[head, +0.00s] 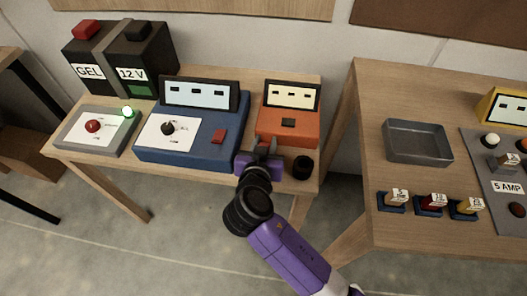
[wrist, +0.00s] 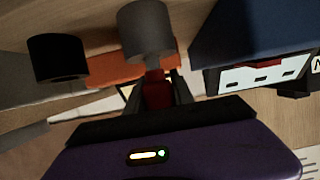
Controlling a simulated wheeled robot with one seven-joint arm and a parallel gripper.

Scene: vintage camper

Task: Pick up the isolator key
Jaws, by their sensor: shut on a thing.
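My gripper (head: 262,152) is at the front edge of the left table, between the blue unit and the black cylinder. In the wrist view my gripper (wrist: 158,95) is shut on a red piece, which I take to be the isolator key (wrist: 157,88). A grey cylinder (wrist: 147,32) lines up with the red piece just beyond the fingertips; I cannot tell whether it is part of the key. In the head view the key is mostly hidden by my gripper. I cannot tell whether it is clear of the table.
The blue unit (head: 226,148) and orange unit (head: 287,127) stand close behind. The black cylinder (head: 303,168) is just right, also in the wrist view (wrist: 57,58). A second table holds a grey tray (head: 418,142) and several small fuses. A gap separates the tables.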

